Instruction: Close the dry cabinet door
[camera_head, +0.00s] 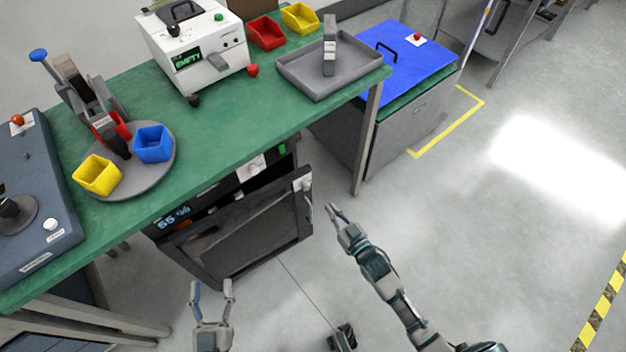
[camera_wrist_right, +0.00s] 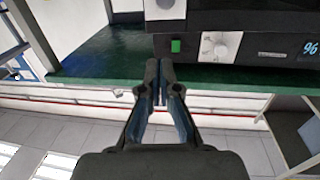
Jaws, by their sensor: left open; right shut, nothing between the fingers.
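The dry cabinet (camera_head: 224,192) stands under the green workbench, with a lit percent display on its front panel. Its dark-windowed door (camera_head: 250,232) stands out from the body, with a dark gap behind its top edge. The door handle (camera_head: 307,196) is at the door's right edge. My right gripper (camera_head: 332,210) is shut and empty, just right of the handle and apart from it. In the right wrist view its fingers (camera_wrist_right: 163,82) are together, below the cabinet panel (camera_wrist_right: 245,48) with a green square and white knob. My left gripper (camera_head: 211,290) is open and empty, in front of the door's lower left.
The green workbench (camera_head: 230,135) overhangs the cabinet, and its leg (camera_head: 366,140) stands to the right. A grey cabinet with a blue top (camera_head: 415,65) stands farther right. The floor (camera_head: 480,210) right of my right arm is clear.

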